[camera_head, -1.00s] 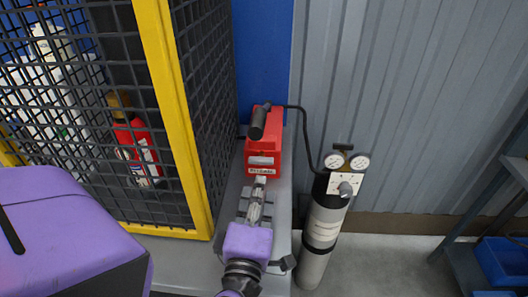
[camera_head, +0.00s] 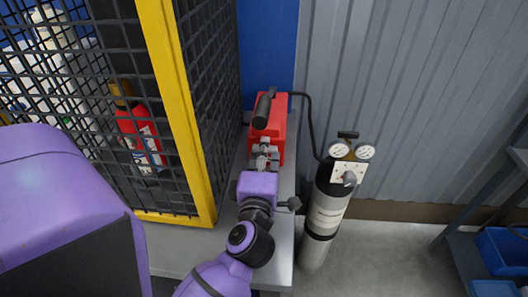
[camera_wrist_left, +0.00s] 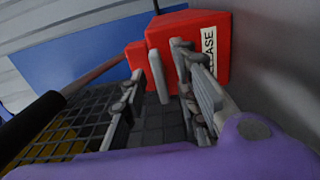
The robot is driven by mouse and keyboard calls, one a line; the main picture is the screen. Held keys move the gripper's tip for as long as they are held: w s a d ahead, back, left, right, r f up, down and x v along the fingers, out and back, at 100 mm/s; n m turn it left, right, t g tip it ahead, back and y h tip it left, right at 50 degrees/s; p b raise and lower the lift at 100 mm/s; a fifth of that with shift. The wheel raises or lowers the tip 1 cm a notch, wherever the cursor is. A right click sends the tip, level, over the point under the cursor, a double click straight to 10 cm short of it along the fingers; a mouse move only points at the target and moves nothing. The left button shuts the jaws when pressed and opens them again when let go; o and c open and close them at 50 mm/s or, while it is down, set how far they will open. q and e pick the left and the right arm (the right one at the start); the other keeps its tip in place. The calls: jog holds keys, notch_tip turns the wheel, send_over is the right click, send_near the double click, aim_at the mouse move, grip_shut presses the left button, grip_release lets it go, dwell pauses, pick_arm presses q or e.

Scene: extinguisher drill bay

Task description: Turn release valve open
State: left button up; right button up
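The release unit is a red box (camera_head: 279,131) on the grey bench, with a thick black handle (camera_head: 262,111) standing up at its left front. In the left wrist view the red box (camera_wrist_left: 190,37) carries a white label ending in "EASE", and the black grip (camera_wrist_left: 32,122) lies to the left on a reddish rod. My left gripper (camera_head: 264,152) is close in front of the box, below the black handle. Its fingers are apart in the left wrist view (camera_wrist_left: 160,68), with a pale grey bar between them; I cannot tell what that bar belongs to. My right gripper is out of view.
A grey gas cylinder (camera_head: 323,215) with two gauges (camera_head: 352,151) stands right of the bench, joined by a black hose (camera_head: 310,125). A yellow-framed mesh cage (camera_head: 177,105) with a red extinguisher (camera_head: 139,140) is on the left. A shelf with blue bins (camera_head: 500,254) is at far right.

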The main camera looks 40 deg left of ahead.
pick_arm(q)
grip_shut()
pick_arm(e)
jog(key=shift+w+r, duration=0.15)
